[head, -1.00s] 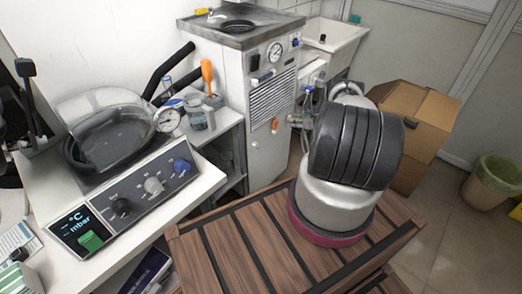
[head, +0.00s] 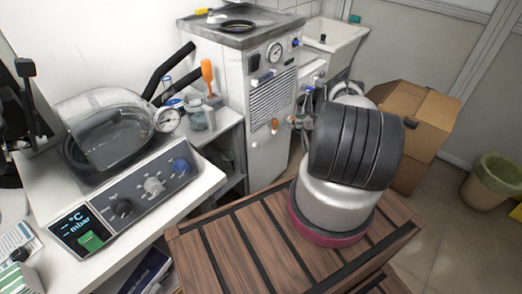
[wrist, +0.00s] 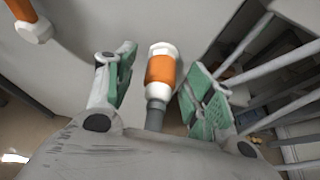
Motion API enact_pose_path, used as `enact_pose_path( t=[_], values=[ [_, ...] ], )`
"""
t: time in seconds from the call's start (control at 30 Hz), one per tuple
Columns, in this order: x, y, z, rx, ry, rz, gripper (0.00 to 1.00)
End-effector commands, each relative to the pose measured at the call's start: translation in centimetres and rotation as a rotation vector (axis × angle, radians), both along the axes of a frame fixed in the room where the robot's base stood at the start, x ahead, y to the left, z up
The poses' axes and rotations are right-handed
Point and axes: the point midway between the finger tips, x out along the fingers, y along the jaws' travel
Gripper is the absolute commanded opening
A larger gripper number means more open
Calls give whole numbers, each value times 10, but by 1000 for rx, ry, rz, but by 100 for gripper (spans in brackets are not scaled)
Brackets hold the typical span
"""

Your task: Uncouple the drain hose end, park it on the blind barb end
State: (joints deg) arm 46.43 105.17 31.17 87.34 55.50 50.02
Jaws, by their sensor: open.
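In the wrist view, an orange collar with white ends (wrist: 160,70) stands between my fingers, with a grey hose or stem (wrist: 155,117) below it that runs toward my palm. My gripper (wrist: 163,63) is open, its green-padded fingers on either side of the collar. I see gaps on both sides, so the fingers look apart from it. A second orange piece with a white end (wrist: 30,25) is at the upper left of the wrist view. In the head view, a small orange fitting (head: 274,125) is on the cabinet front (head: 265,155). My arm hides much of the area beside it.
A wire rack or shelf (wrist: 275,70) is close to the right finger in the wrist view. In the head view, a bench with a vacuum oven-like unit (head: 125,200) is at left, a sink (head: 335,45) behind, and a cardboard box (head: 425,105) and bin (head: 490,180) at right.

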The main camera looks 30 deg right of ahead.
Motion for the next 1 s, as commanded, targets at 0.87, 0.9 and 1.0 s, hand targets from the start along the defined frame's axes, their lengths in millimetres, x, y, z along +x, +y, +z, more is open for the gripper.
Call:
enact_pose_path(
  t=[0.87,0.9,1.0],
  values=[
    [-30,-12,15,0,0,-1,54],
    [-31,-12,16,0,0,-1,54],
    [-34,-13,18,0,0,-1,54]
  ],
)
